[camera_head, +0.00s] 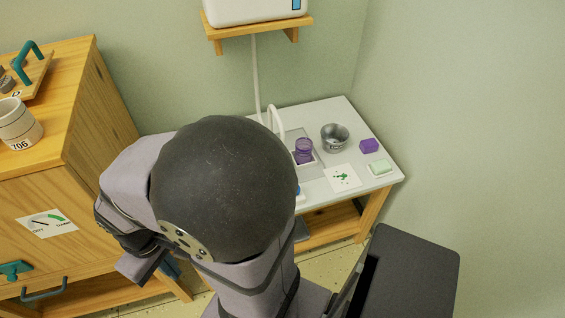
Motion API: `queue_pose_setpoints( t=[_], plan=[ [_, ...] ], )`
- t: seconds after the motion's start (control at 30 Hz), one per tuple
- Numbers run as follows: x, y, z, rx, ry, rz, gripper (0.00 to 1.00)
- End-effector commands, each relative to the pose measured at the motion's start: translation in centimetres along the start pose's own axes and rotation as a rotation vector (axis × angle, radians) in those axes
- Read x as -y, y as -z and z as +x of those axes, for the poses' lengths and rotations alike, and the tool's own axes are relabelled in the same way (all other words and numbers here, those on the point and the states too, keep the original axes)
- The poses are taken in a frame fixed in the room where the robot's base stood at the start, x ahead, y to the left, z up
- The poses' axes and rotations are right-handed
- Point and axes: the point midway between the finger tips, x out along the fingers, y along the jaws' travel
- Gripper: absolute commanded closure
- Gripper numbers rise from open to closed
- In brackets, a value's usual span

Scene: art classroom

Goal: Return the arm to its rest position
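My arm (245,285) is folded in the foreground, with a large dark rounded part of it covering the middle of the view. Dark parts at its lower left, in front of the wooden cabinet, may be my gripper (146,262). The fingertips cannot be made out, so I cannot tell whether it is open or shut, or whether it holds anything.
A wooden cabinet (100,120) stands close on the left, with a white mug (18,124) on top. A white table (338,108) behind carries a purple jar (304,151), a metal bowl (335,137), a purple block (369,146) and a green-and-white block (380,168).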

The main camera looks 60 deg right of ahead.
Motion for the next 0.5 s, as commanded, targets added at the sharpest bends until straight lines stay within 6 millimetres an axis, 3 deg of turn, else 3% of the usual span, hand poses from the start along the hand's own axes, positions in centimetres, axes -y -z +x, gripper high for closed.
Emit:
queue_pose_setpoints(
  t=[0.03, 0.13, 0.5],
  plan=[
    [0.0, 0.0, -1.07, 0.0, 0.0, 0.0, 1.0],
    [0.0, 0.01, -1.62, 0.0, 0.0, 0.0, 1.0],
    [0.01, 0.0, -1.57, 0.0, 0.0, 0.0, 1.0]
  ],
)
